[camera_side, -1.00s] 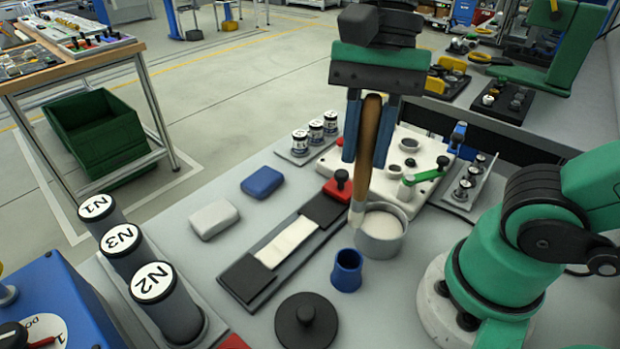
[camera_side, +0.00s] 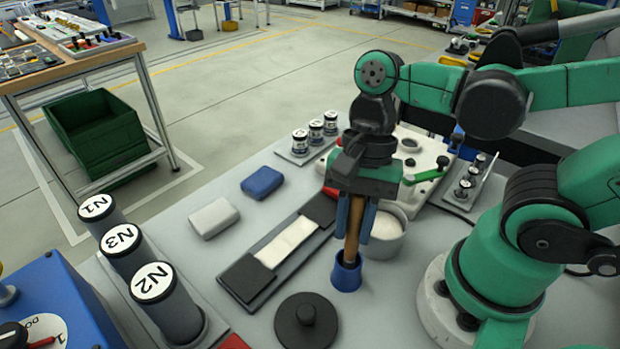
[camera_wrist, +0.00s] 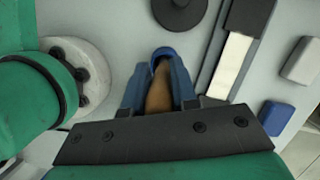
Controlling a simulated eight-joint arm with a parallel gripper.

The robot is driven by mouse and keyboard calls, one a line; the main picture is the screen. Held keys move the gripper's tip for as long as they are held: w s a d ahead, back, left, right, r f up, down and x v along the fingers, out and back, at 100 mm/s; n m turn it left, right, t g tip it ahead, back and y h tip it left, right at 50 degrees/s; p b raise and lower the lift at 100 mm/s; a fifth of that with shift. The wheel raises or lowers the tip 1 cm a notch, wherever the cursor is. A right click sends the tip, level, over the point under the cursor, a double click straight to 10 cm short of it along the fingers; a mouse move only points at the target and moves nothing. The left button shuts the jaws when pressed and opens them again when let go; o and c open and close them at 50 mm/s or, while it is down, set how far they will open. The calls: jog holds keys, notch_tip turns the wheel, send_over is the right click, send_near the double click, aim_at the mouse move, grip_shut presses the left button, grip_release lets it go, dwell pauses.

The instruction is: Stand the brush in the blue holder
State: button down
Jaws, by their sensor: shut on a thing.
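The brush (camera_side: 354,222) has a brown wooden handle and stands nearly upright with its lower end inside the blue holder (camera_side: 345,276). The holder is a small round cup on the grey table. My gripper (camera_side: 355,230) is shut on the brush handle, its blue fingers on either side, just above the holder. In the wrist view the handle (camera_wrist: 159,92) lies between the fingers, and the holder's rim (camera_wrist: 163,53) shows beyond them. The brush's lower end is hidden inside the holder.
A metal pot (camera_side: 387,243) stands close behind the gripper. A round black lid-like disc (camera_side: 306,325) lies in front of the holder. A dark strip with a white middle (camera_side: 288,243) lies to the left. Blue (camera_side: 262,182) and white (camera_side: 214,218) blocks lie farther left.

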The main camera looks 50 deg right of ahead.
jog(key=shift+f, duration=0.15)
jog(key=c, duration=0.7)
grip_release()
jog(key=v, duration=1.2)
jog(key=w+d+f+n+t+h, duration=0.3)
jog(key=w+f+n+t, duration=0.5)
jog(key=n, duration=0.5)
jog(key=shift+w+d+t, duration=0.2)
jog(key=shift+d+t, duration=0.1)
